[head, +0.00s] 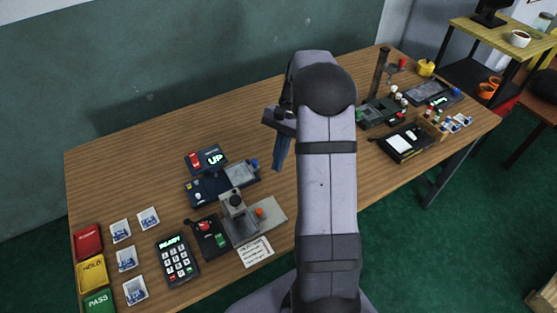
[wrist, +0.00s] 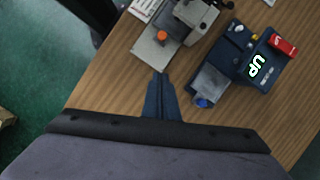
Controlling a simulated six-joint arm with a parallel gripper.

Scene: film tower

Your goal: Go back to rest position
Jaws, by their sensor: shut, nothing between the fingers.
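My gripper (head: 279,153) hangs above the middle of the wooden table (head: 330,92) in the head view, its fingers pointing down. In the wrist view its dark blue fingers (wrist: 161,78) are together with nothing between them. They show against bare wood, just below the grey device with an orange knob (wrist: 162,36). My arm covers part of the table's middle and right in the head view. How high the fingertips are above the table is hard to tell.
Left of my gripper are a device showing "UP" (head: 207,159), the grey device (head: 240,218), a keypad (head: 176,259), several picture cards (head: 121,231) and red, yellow and green blocks (head: 88,241). Right of my arm are a black case (head: 404,144) and more devices. The table's back left is clear.

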